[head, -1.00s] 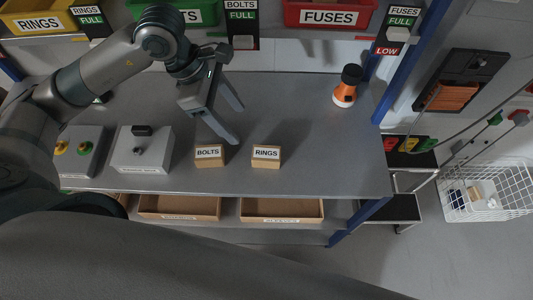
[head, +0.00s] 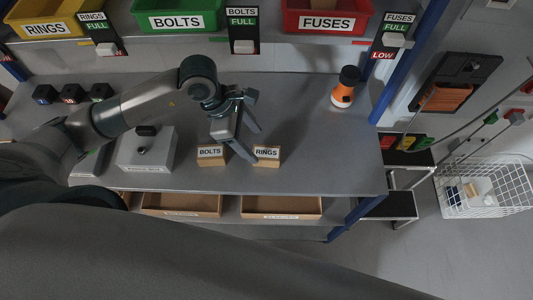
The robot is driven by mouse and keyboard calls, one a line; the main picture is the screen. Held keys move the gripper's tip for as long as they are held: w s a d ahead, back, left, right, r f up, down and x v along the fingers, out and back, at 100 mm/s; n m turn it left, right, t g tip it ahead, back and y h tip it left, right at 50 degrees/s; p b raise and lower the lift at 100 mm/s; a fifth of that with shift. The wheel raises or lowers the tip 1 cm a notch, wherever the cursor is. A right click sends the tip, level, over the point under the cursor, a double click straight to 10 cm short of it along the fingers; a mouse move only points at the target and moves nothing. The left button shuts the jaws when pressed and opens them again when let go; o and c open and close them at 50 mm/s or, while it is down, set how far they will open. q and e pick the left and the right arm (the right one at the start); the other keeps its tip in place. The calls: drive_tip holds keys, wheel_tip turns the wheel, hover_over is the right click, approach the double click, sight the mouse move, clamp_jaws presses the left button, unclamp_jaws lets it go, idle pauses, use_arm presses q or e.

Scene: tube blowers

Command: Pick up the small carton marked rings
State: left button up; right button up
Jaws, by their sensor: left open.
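The small carton marked RINGS (head: 267,157) stands on the grey bench near its front edge. A like carton marked BOLTS (head: 211,156) stands a short way to its left. My left gripper (head: 256,147) is open and empty, with its fingers pointing down and to the right. One fingertip appears just left of the RINGS carton and the other above its back edge. I cannot tell whether they touch it. My right gripper does not show.
An orange and black bottle-like object (head: 345,87) stands at the back right of the bench. A grey box with a black knob (head: 147,150) stands left of the cartons. Yellow, green (head: 176,17) and red bins line the shelf behind. The bench right of the cartons is clear.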

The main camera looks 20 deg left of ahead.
sight(260, 152)
use_arm(q)
drive_tip(key=shift+d+f+p, duration=0.15)
drive_tip(key=shift+f+p, duration=0.05)
drive_tip(key=shift+p, duration=0.15)
drive_tip(key=x, duration=0.1)
drive_tip(key=p+x, duration=0.2)
drive_tip(key=x, duration=0.1)
drive_tip(key=shift+s+d, duration=0.15)
drive_tip(key=shift+s, duration=0.2)
drive_tip(key=shift+w+d+f, duration=0.1)
drive_tip(key=shift+f, duration=0.25)
drive_tip(key=c, duration=1.2)
